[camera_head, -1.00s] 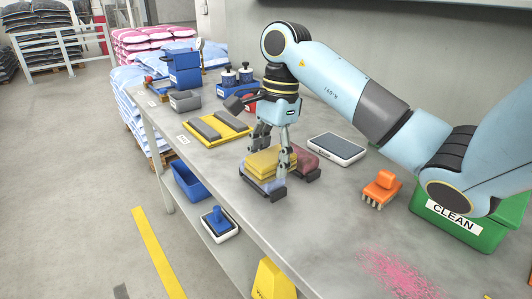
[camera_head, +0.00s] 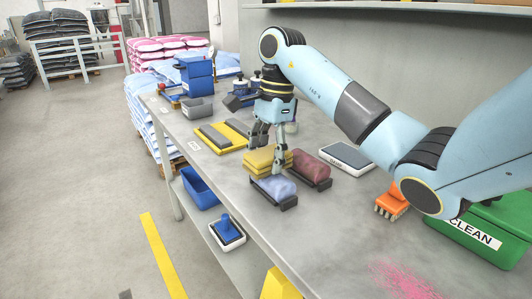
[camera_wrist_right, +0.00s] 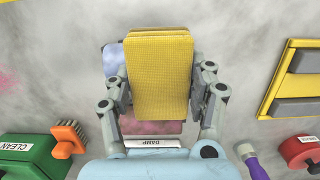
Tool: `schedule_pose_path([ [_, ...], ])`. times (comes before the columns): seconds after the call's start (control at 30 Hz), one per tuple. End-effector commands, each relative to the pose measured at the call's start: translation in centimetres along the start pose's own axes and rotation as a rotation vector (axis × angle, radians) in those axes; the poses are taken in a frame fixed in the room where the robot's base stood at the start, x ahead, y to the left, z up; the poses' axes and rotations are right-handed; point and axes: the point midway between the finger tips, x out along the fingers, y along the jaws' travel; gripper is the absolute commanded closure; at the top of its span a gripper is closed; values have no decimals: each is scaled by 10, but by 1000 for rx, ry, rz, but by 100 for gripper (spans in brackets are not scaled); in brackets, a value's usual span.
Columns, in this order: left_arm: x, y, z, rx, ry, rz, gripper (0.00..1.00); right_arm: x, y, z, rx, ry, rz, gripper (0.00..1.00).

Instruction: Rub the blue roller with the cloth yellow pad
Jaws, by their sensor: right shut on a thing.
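My right gripper (camera_head: 268,158) is shut on the yellow cloth pad (camera_head: 262,160), which also fills the middle of the right wrist view (camera_wrist_right: 160,75). The pad sits at the left end of the blue roller (camera_head: 273,188), higher than the table; whether it touches the roller I cannot tell. The blue roller lies in a dark cradle on the table and shows partly behind the pad in the wrist view (camera_wrist_right: 113,60). A dark red roller (camera_head: 309,170) lies in a similar cradle behind it. My left gripper is not in view.
A white flat device (camera_head: 347,158) lies behind the rollers. An orange brush (camera_head: 391,204) and a green CLEAN bin (camera_head: 490,236) stand to the right. A yellow tray with grey bars (camera_head: 222,136) lies to the left. Pink powder (camera_head: 405,282) marks the table's near right.

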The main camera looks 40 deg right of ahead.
Motion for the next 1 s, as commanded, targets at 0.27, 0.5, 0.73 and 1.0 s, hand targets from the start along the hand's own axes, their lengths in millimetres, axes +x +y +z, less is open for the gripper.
schedule_pose_path([
  [0.27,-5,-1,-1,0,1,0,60,1,20,0,0,0,3,70],
  [0.5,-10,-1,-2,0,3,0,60,2,42,-1,1,2,6,70],
  [0.73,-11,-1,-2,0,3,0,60,2,51,0,1,0,4,70],
  [1.0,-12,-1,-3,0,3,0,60,-1,50,1,1,-1,4,70],
])
